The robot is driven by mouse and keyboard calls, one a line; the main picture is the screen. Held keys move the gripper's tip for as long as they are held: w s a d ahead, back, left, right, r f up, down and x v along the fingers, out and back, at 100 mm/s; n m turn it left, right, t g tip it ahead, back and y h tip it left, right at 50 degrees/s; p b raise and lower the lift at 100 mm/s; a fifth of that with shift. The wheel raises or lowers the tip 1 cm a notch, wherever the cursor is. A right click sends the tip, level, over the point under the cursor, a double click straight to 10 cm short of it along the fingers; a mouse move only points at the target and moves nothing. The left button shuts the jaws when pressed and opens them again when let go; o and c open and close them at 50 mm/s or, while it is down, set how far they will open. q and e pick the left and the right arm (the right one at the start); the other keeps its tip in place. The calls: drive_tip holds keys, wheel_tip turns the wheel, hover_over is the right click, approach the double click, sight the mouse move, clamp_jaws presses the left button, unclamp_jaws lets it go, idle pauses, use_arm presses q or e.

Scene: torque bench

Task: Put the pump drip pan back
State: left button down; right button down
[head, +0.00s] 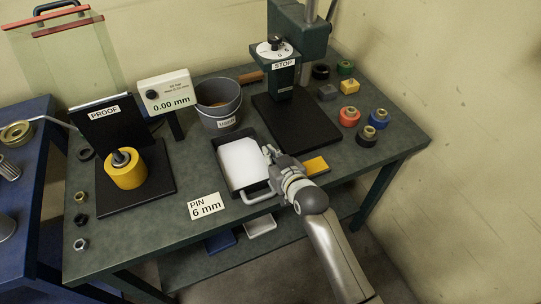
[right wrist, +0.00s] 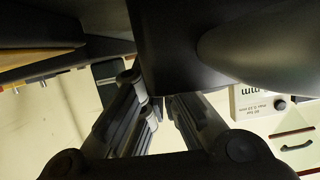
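The drip pan (head: 264,186) is a dark tray with a white inside and a pale handle (head: 259,198) at its near end. It lies on the middle of the bench in the head view. My right gripper (head: 270,153) is at the pan's right side. In the right wrist view, its two dark fingers (right wrist: 155,100) stand apart, with a gap between them. A large dark surface and a rounded grey shape fill the top of that view. Whether the fingertips touch the pan is hidden. My left gripper is not in view.
A grey bucket (head: 219,106) stands behind the pan and a press (head: 284,72) with a dark base (head: 300,125) behind to the right. A yellow piece (head: 315,165) lies right of my gripper. A yellow cylinder (head: 125,172) and a PIN 6 mm card (head: 206,206) are on the left.

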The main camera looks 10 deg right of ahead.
drive_tip(key=c, duration=2.1)
unclamp_jaws()
drive_tip(key=shift+f, duration=0.15)
drive_tip(key=o, duration=0.5)
drive_tip(key=shift+c, duration=0.2)
drive_tip(key=v, duration=1.2)
drive_tip(key=shift+d, duration=0.1)
